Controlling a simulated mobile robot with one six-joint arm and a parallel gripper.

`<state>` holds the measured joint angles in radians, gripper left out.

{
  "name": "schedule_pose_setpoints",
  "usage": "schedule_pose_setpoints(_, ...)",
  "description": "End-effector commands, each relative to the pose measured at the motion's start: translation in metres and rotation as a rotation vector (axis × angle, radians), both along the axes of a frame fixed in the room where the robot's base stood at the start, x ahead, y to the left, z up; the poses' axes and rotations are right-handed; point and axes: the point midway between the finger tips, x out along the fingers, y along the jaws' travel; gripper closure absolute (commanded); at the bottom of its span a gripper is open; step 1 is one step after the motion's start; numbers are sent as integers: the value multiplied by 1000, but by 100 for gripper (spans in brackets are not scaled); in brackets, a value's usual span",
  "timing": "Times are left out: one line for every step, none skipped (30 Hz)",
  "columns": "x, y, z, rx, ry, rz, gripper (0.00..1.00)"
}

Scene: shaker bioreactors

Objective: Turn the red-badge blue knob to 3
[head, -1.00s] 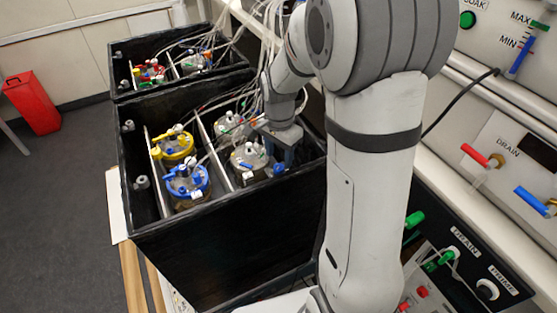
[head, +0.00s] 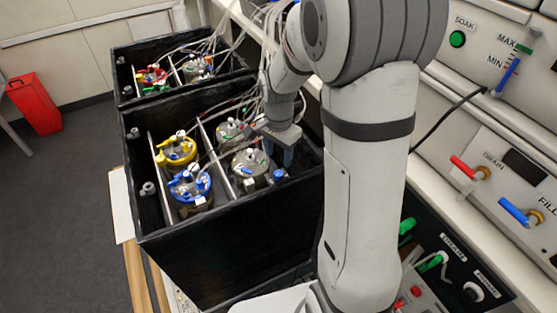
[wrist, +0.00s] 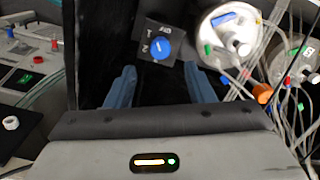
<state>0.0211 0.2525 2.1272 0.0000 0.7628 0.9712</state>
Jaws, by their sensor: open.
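A blue knob (wrist: 161,50) sits on a dark square block marked with white digits, of which 1 and 2 can be read, in the wrist view. Its white pointer mark is too small to read surely, and I cannot make out a red badge. A blue knob-like spot (head: 279,176) shows beside the front right vessel in the head view. My gripper (wrist: 160,70) is open and empty, its two blue fingers apart on either side below the block in the wrist view. In the head view my gripper (head: 284,155) hangs over the right end of the near black box.
The near black box (head: 235,230) holds several vessels, including yellow-ringed (head: 178,150) and blue-ringed (head: 190,188) ones. A metal-lidded vessel (wrist: 228,35) and loose tubes stand close to the right of the block. A second black box (head: 125,55) stands behind.

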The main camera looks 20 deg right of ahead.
Motion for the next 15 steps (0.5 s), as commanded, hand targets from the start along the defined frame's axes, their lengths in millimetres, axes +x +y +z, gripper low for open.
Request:
schedule_pose_setpoints(0,0,-4,0,2,1,52)
schedule_pose_setpoints(0,0,-8,0,1,1,52)
schedule_pose_setpoints(0,0,-14,0,2,1,52)
schedule_pose_setpoints(0,0,-19,1,3,0,52)
schedule_pose_setpoints(0,0,-24,1,3,0,52)
schedule_pose_setpoints(-1,0,-31,0,4,0,52)
schedule_pose_setpoints(-1,0,-36,0,4,0,52)
schedule_pose_setpoints(-1,0,-42,0,5,0,52)
schedule_pose_setpoints(-1,0,-48,0,4,0,52)
schedule_pose_setpoints(-1,0,-52,1,3,0,52)
schedule_pose_setpoints(-1,0,-57,0,4,0,52)
schedule_pose_setpoints(0,0,-62,0,2,0,52)
schedule_pose_setpoints(0,0,-65,0,2,0,52)
schedule_pose_setpoints(0,0,-68,0,1,0,52)
schedule_pose_setpoints(0,0,-71,0,1,0,52)
